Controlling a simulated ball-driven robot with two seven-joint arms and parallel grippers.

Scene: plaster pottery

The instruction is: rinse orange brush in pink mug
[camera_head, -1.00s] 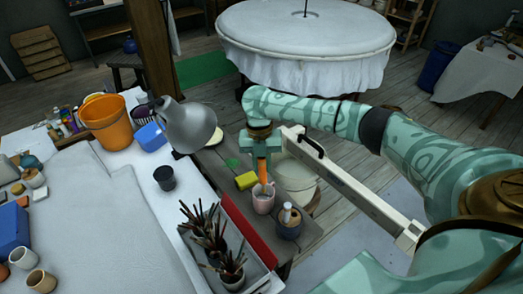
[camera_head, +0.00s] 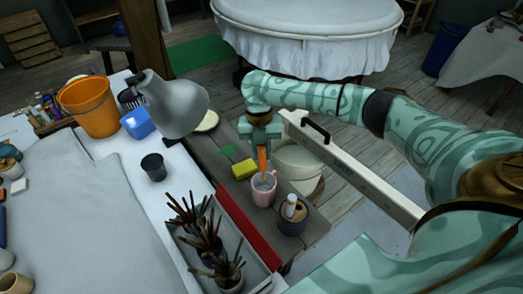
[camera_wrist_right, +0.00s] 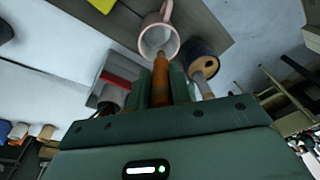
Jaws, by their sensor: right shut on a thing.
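The orange brush (camera_head: 262,160) is upright, bristle end down, above the pink mug (camera_head: 263,194). My right gripper (camera_head: 261,142) is shut on the brush. The pink mug stands on the wooden bench beside the yellow sponge. In the right wrist view the orange handle (camera_wrist_right: 160,85) sits between my fingers (camera_wrist_right: 160,92), and its lower end points into the mug's mouth (camera_wrist_right: 158,38). How deep the tip reaches, and whether it touches the mug, I cannot tell. My left gripper is not in view.
A dark blue jar (camera_head: 292,216) with a stick in it stands close right of the mug. A yellow sponge (camera_head: 244,169) lies behind it.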

